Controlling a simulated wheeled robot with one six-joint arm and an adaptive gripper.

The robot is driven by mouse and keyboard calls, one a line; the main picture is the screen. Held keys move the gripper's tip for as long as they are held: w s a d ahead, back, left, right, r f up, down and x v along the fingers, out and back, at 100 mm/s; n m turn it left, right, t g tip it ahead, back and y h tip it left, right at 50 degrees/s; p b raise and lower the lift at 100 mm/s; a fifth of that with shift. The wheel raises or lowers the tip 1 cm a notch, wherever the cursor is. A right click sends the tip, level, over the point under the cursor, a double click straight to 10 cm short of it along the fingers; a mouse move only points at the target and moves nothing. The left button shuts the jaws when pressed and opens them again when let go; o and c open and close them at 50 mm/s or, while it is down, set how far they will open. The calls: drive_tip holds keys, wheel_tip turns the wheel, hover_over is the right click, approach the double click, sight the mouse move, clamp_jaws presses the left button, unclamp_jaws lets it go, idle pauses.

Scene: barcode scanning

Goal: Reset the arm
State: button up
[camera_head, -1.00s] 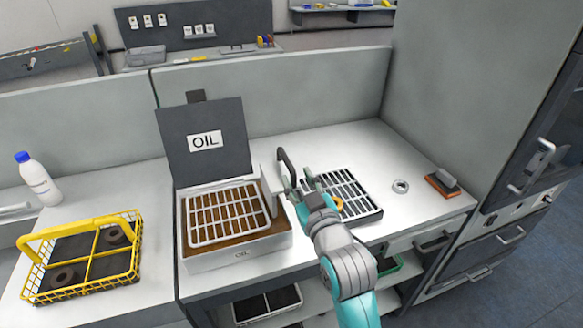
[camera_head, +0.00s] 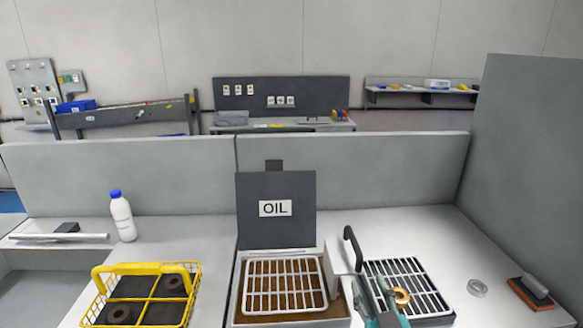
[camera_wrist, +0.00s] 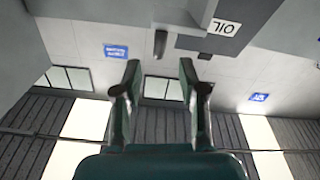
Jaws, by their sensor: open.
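My gripper (camera_wrist: 161,78) shows in the wrist view with its two dark green fingers spread apart and nothing between them. In the head view, part of my teal arm end shows at the bottom edge, in front of the black-and-white grate tray (camera_head: 425,284). I cannot tell there whether it touches the tray. In the wrist view the OIL sign (camera_wrist: 223,28) appears upside down, beyond the fingers.
The oil box (camera_head: 238,300) with its raised dark OIL lid (camera_head: 275,232) stands left of my arm. A black curved handle (camera_head: 352,246) rises between box and tray. A yellow basket (camera_head: 130,268), white bottle (camera_head: 122,216), metal ring (camera_head: 477,288) and brush-like block (camera_head: 531,290) stand on the counters.

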drive_tip(key=s+f+m+g, duration=0.1)
drive_tip(key=s+f+g, duration=0.1)
drive_tip(key=s+f, duration=1.4)
drive_tip(key=s+f+m+g, duration=0.1)
drive_tip(key=s, duration=2.3)
drive_tip(key=shift+s+f, duration=0.3)
drive_tip(key=shift+f, duration=0.1)
